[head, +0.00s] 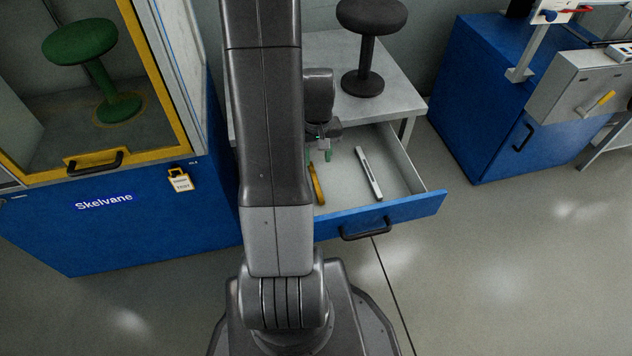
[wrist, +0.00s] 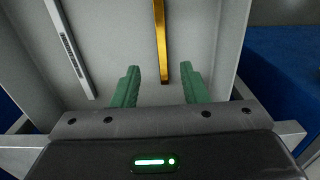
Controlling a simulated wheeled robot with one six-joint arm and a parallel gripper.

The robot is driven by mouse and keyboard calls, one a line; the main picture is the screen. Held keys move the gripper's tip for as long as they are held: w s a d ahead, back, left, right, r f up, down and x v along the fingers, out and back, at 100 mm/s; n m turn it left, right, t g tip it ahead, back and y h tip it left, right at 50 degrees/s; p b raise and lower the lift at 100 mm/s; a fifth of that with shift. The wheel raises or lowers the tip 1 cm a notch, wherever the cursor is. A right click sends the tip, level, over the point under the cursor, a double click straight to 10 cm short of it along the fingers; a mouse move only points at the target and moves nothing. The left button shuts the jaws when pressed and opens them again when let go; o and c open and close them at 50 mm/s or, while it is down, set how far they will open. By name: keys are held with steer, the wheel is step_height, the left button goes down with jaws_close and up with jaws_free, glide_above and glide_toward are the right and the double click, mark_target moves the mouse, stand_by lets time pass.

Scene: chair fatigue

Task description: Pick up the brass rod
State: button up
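The brass rod (head: 317,184) lies in an open drawer, partly hidden behind my arm in the head view. In the wrist view the brass rod (wrist: 160,45) runs from the top edge down to a point between and beyond my fingertips. My gripper (wrist: 159,82) is open, with its two green fingers apart and nothing between them that I can see touching. In the head view my gripper (head: 322,154) hangs over the drawer near the rod's far end. The exact height above the rod is hard to tell.
A silver bar (head: 369,174) lies in the drawer (head: 400,208) to the right of the rod; it also shows in the wrist view (wrist: 68,45). Drawer walls stand on both sides. A black stool (head: 372,45) is on the table above. A blue cabinet with a green stool (head: 95,65) stands left.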

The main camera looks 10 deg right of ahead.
steer(key=b, duration=0.1)
glide_above(316, 180)
steer(key=f, duration=0.2)
steer(key=s+f, duration=0.1)
steer(key=f, duration=0.1)
steer(key=shift+f, duration=0.25)
steer(key=f, duration=0.2)
steer(key=f+b, duration=0.1)
steer(key=w+f+b, duration=0.1)
steer(key=f, duration=0.1)
steer(key=shift+a+f, duration=0.1)
steer(key=shift+f, duration=0.25)
steer(key=shift+r, duration=0.1)
jaws_close()
